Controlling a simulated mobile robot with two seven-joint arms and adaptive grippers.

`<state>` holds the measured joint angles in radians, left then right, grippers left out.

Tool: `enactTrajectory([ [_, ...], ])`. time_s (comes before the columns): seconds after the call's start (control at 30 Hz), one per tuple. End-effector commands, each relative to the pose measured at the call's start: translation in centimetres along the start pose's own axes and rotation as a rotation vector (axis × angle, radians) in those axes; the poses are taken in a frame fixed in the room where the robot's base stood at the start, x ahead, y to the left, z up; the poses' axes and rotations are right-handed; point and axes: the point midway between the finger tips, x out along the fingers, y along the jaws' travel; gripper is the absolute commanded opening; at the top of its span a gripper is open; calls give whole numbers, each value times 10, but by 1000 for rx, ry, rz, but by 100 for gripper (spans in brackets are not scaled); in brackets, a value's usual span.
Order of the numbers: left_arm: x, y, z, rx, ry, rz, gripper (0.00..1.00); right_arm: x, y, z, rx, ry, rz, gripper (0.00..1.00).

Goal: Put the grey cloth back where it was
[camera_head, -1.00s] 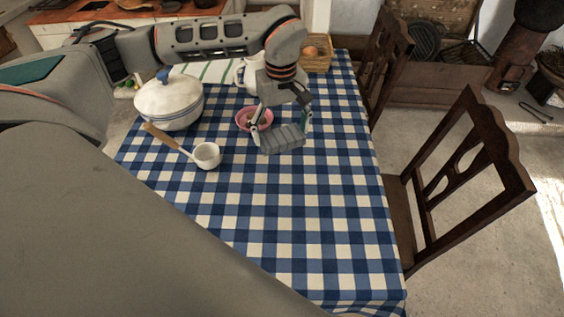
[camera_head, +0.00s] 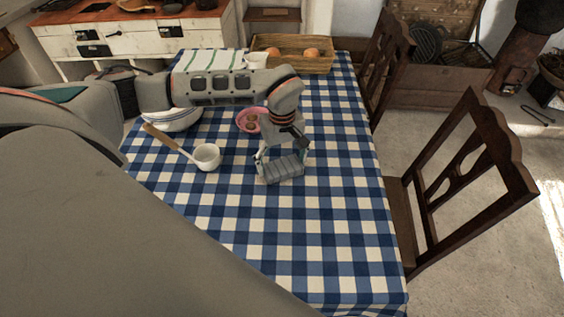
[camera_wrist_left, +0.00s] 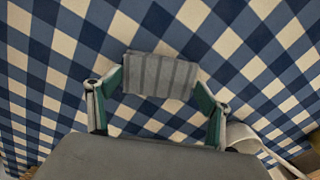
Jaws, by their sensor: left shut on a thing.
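The grey cloth (camera_head: 283,170) is a small folded, ribbed piece, held between the fingers of my left gripper (camera_head: 283,157). In the left wrist view the cloth (camera_wrist_left: 160,77) spans the gap between the green-padded fingers of the left gripper (camera_wrist_left: 158,92). The cloth is over the blue-and-white checked tablecloth (camera_head: 300,225), near the middle of the table. I cannot tell whether it touches the table. My right gripper is not in view.
A pink bowl (camera_head: 243,113) holding small brown things is just behind the gripper. A white ladle (camera_head: 207,158) with a wooden handle lies left. The front of the table is clear.

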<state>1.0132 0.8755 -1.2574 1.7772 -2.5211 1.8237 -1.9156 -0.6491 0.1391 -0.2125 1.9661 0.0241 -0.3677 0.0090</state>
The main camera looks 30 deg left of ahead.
Motion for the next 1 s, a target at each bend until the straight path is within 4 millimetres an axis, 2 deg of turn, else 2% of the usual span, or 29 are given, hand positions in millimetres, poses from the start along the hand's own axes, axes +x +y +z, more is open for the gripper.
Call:
enactTrajectory([
  [0.2, 3, 0, 0, 0, 0, -1, 59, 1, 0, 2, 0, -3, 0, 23],
  [0.23, 3, 0, 0, -1, 0, -1, 84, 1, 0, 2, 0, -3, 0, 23],
  [0.3, 3, 0, 0, 0, 0, -1, 96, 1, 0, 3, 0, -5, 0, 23],
  [0.63, 2, 0, 0, 0, 0, -1, 96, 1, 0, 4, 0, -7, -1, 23],
  [0.73, -4, 0, 0, 0, 1, 1, 96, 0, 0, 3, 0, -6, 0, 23],
  [0.87, -22, 1, -1, 0, 3, 2, 96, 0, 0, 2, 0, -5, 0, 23],
  [1.0, -52, 1, -1, 1, 4, 4, 96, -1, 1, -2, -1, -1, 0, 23],
])
